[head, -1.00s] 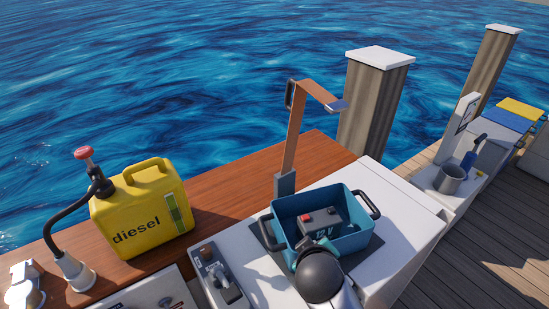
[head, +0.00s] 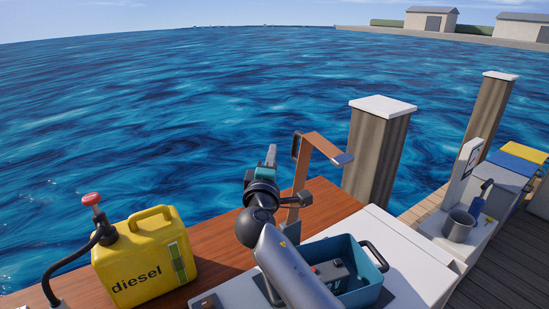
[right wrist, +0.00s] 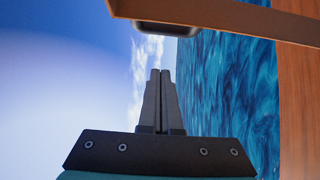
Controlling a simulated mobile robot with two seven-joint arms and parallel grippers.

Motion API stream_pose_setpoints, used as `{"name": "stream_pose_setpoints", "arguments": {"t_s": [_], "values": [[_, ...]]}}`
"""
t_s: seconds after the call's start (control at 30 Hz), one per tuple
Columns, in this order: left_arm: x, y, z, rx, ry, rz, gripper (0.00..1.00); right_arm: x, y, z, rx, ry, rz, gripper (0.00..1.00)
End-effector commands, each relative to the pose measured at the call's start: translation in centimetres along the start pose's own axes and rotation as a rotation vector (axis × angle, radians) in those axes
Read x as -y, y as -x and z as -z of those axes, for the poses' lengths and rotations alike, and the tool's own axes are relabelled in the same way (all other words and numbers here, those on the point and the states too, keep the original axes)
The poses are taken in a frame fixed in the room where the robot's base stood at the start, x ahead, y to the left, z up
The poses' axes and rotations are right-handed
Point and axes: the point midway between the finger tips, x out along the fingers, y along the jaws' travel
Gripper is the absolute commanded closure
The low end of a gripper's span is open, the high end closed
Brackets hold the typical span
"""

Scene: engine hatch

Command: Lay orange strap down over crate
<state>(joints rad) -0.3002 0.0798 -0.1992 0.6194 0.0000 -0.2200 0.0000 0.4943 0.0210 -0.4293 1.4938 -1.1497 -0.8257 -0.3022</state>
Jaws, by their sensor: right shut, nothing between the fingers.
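The orange strap (head: 303,172) stands upright behind the crate, its top bent over to the right and ending in a metal tip (head: 343,159). The teal crate (head: 367,294) sits on the white top with a battery (head: 329,273) inside; my right arm hides its left part. My right gripper (head: 271,154) points up, just left of the strap, with its fingers together and empty. In the right wrist view the shut fingers (right wrist: 160,76) point at sky and water, and the strap (right wrist: 235,20) crosses the top, apart from them. My left gripper is out of view.
A yellow diesel can (head: 150,262) with a hose and red knob stands to the left on the wooden ledge (head: 220,240). A thick post (head: 375,155) rises behind the strap at right. A grey cup (head: 458,226) stands farther right.

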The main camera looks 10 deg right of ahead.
Motion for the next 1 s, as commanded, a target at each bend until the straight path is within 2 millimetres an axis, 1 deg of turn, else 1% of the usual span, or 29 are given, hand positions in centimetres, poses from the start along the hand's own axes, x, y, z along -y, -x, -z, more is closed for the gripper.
{"name": "stream_pose_setpoints", "arguments": {"t_s": [0.03,0.2,0.57,0.6,0.7,0.9,1.0], "values": [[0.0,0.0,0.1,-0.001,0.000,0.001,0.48,-0.1,-0.8,0.0,0.002,0.003,-0.002,1.00],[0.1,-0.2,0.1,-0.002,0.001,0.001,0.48,0.0,-3.3,-0.1,0.003,0.001,-0.001,1.00],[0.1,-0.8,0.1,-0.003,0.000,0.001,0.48,0.0,-7.7,-0.1,0.003,0.000,0.000,1.00],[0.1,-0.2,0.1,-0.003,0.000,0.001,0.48,0.1,-7.2,-0.6,0.003,0.000,0.004,1.00],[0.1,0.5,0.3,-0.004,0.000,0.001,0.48,-0.1,-6.4,-1.5,0.002,-0.001,0.002,1.00],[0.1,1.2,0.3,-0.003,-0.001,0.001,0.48,0.0,-5.3,-2.8,0.002,-0.001,0.002,1.00],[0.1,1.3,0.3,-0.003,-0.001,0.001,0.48,0.0,-5.0,-3.1,0.002,-0.002,0.002,1.00]]}}
